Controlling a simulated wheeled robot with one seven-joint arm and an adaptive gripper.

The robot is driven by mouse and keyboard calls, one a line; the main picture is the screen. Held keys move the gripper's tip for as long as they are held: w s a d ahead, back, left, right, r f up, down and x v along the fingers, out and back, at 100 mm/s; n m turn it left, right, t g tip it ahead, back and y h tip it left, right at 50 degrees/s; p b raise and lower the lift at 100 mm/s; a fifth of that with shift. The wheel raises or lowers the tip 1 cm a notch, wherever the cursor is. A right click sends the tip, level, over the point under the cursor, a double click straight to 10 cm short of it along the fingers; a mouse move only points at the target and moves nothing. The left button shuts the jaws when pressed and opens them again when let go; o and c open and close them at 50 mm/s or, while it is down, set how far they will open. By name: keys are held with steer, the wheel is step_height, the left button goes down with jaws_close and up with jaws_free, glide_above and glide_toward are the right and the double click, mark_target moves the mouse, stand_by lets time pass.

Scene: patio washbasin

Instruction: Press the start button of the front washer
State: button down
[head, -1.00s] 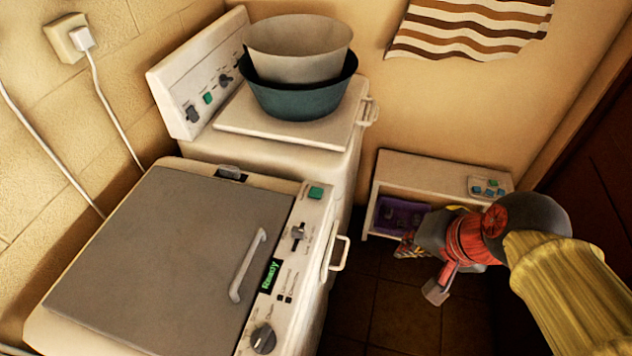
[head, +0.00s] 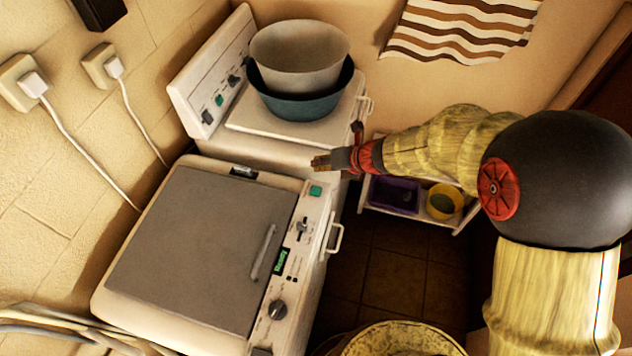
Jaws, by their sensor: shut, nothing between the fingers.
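The front washer (head: 128,305) is a cream top-loader with a closed grey lid. Its control strip runs down the right side. The green square start button (head: 315,191) sits at the far end of that strip. Below it are a slider switch (head: 302,228), a green lit display reading "Ready" (head: 281,262) and a round dial (head: 277,309). My gripper (head: 316,163) is shut and empty. It is just beyond the green button in the picture, pointing left, apparently above the washer's far right corner. I cannot tell its exact height.
A second washer (head: 243,143) stands behind, with a grey basin (head: 300,58) nested in a teal basin (head: 300,106) on its lid. A white shelf (head: 375,206) holds a purple tray and a yellow pot. A side handle (head: 334,234) juts from the front washer.

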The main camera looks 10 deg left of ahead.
mark_target(318, 189)
steer(key=shift+f+m, duration=0.2)
steer(key=shift+m, duration=0.1)
steer(key=shift+f, duration=0.1)
step_height(318, 189, down, 9)
steer(key=b, duration=0.8)
steer(key=shift+r, duration=0.2)
steer(key=shift+f, duration=0.15)
stand_by(1.0)
steer(key=shift+f+b, duration=0.25)
steer(key=shift+b, duration=0.1)
steer(key=shift+f+b, duration=0.35)
steer(key=shift+f, duration=0.1)
stand_by(1.2)
steer(key=shift+r+p, duration=0.85)
steer(key=shift+r, duration=0.05)
